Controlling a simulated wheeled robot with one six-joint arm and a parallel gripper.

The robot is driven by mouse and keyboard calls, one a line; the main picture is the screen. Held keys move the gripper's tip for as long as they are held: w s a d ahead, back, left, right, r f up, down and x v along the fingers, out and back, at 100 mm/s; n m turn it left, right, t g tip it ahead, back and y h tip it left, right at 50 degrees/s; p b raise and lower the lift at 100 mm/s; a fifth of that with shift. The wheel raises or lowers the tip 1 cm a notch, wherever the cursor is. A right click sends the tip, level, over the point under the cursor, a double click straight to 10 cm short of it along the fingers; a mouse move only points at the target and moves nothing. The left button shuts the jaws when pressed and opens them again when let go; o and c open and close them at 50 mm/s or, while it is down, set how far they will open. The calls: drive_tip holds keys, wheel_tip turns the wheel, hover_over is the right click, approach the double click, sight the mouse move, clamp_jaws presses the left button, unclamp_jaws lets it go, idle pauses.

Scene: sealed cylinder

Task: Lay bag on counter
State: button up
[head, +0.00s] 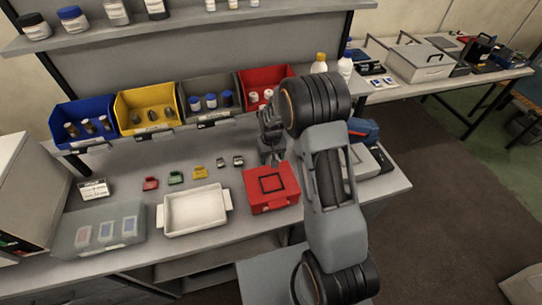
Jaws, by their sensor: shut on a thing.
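The fingertips are small and partly dark against the background, so the exact grip is hard to see. The bag appears low at the counter surface; I cannot tell whether its underside fully touches. My arm covers the counter to the right of the bag.
A white tray (194,223) and a translucent case (74,241) stand left of the bag. Small coloured clips and a label holder (93,188) lie behind them. Blue, yellow, grey and red bins (265,76) line the back. A blue-and-grey item (364,130) is partly behind my arm.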

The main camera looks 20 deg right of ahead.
drive_tip(key=shift+f+b, duration=0.35)
drive_tip(key=shift+f, duration=0.15)
drive_tip(key=o, duration=1.1)
drive_tip(key=shift+c, duration=0.2)
wheel_tip(320, 180, up, 14)
drive_tip(key=b, duration=0.2)
drive_tip(key=s+r+t, duration=0.2)
drive_tip(key=s+r, duration=0.2)
drive_tip(key=s, duration=0.6)
drive_tip(key=s+r+t, duration=0.2)
drive_tip(key=s+r, duration=0.2)
drive_tip(key=s, duration=0.7)
